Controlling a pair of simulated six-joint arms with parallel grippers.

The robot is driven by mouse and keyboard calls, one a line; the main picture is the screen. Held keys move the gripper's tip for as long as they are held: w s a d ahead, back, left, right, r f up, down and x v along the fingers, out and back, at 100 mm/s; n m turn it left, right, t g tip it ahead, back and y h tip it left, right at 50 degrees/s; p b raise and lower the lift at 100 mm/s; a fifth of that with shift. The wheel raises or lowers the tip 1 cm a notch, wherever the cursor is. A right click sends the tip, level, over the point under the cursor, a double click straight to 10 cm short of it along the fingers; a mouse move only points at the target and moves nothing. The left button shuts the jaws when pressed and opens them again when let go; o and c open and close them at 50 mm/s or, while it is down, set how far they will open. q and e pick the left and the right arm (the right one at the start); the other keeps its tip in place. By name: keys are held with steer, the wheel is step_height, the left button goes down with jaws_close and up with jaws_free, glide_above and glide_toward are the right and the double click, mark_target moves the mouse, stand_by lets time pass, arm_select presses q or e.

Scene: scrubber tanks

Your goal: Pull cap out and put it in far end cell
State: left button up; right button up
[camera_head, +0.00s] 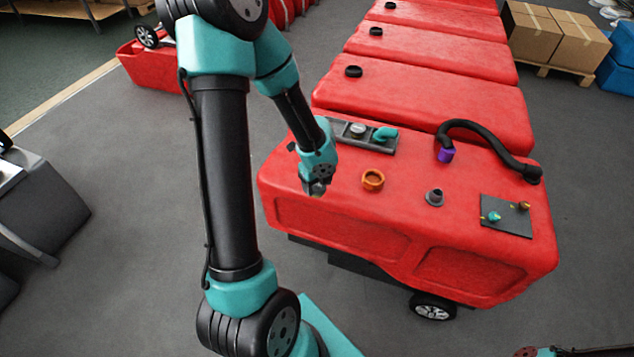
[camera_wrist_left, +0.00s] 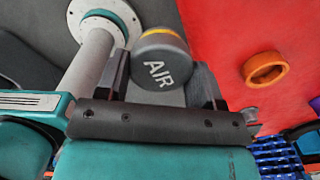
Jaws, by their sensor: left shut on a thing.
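My left gripper (camera_head: 316,188) is shut on a grey round cap with a yellow band and the word AIR (camera_wrist_left: 158,68). The cap sits between the two black fingers in the left wrist view. In the head view the gripper is over the left part of the red tank's top, and the cap is too small there to make out well. A dark tray (camera_head: 378,146) on the tank, behind the gripper, holds a grey round piece (camera_head: 357,130) and a teal elbow (camera_head: 385,133). My arm covers the tray's left end.
An orange ring (camera_head: 373,180) stands on the red tank (camera_head: 340,215), right of the gripper. Further right are a grey fitting (camera_head: 434,198), a black hose (camera_head: 490,136) with a purple end (camera_head: 445,155), and a dark plate (camera_head: 507,228) with small fittings. More red tanks stand behind.

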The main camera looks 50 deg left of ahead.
arm_select(q)
steer(key=shift+r, duration=1.15)
stand_by(1.3)
steer(key=shift+r, duration=2.35)
